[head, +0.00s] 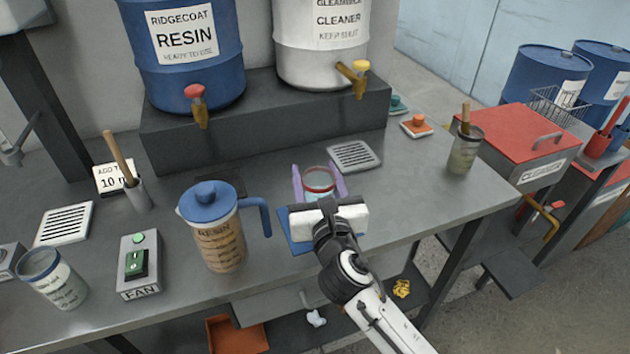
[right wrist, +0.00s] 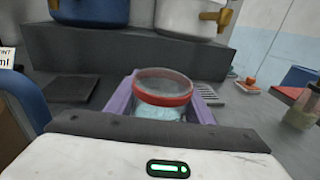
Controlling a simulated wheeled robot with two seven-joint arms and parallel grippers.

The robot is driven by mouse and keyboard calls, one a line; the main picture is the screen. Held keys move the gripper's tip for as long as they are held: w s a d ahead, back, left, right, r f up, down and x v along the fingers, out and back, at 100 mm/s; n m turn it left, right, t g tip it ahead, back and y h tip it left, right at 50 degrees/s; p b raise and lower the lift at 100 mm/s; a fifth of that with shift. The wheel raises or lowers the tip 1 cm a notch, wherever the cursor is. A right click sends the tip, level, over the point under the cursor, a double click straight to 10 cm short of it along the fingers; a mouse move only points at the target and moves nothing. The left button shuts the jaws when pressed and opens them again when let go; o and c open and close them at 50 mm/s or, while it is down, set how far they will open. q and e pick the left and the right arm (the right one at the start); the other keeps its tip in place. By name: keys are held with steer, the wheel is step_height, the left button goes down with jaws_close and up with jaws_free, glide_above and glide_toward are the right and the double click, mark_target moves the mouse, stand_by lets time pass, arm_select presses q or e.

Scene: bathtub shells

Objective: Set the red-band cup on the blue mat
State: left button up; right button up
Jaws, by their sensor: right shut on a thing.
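The red-band cup (head: 320,191) is clear with a red band near its rim; it also shows in the right wrist view (right wrist: 163,97). My right gripper (head: 319,180) has its purple fingers on both sides of the cup and is shut on it. The cup looks upright. The blue mat (head: 296,243) lies on the grey bench, mostly hidden under my right gripper. The cup's base is hidden, so I cannot tell whether it touches the mat. My left gripper is out of view.
A resin jug (head: 222,238) with a blue lid stands just left of the mat. A grey vent plate (head: 354,156) lies behind right. A blue-rimmed cup (head: 52,279) and fan switch (head: 139,265) are at left. A stirring-stick cup (head: 464,151) stands at right. A raised shelf (head: 265,124) backs the bench.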

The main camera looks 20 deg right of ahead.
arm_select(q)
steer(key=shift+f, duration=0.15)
arm_select(e)
steer(key=shift+f, duration=0.3)
steer(key=o, duration=1.1)
steer(key=shift+o, duration=0.2)
